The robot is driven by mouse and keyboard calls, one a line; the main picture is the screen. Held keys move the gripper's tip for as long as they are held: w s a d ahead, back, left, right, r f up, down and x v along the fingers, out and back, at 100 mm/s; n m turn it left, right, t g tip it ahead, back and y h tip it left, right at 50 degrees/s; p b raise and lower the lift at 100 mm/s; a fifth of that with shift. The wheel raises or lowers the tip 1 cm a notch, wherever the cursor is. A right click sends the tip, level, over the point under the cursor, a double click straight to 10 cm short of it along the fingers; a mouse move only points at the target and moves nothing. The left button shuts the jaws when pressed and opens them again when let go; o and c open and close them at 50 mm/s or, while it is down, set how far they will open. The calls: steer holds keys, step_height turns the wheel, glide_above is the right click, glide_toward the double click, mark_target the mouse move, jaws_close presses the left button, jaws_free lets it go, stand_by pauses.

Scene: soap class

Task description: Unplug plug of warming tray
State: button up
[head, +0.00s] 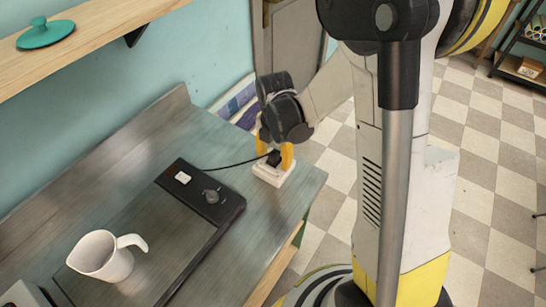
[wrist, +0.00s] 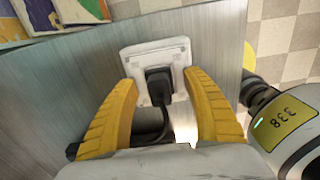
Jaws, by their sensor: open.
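The black plug (head: 274,158) sits in a white socket block (head: 272,174) near the right end of the counter. In the wrist view the plug (wrist: 158,82) is seated in the socket block (wrist: 150,54), with its cord running back toward my gripper. The warming tray (head: 190,222) lies on the counter, with a black control strip and knob, and its cord runs to the plug. My gripper (head: 274,156) points down over the socket. In the wrist view my gripper (wrist: 157,82) is open, its yellow fingers on either side of the plug with visible gaps.
A white pitcher (head: 102,256) stands on the tray. A wooden shelf (head: 90,26) with a teal lid (head: 45,34) hangs above at the left. The counter (head: 150,135) is bare behind the tray. Its right edge is close to the socket, with tiled floor beyond.

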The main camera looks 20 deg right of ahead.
mark_target(274, 153)
steer(key=shift+c, duration=0.2)
jaws_close()
steer(key=shift+r, duration=0.2)
steer(key=shift+r+p, duration=1.95)
steer(key=shift+r, duration=0.9)
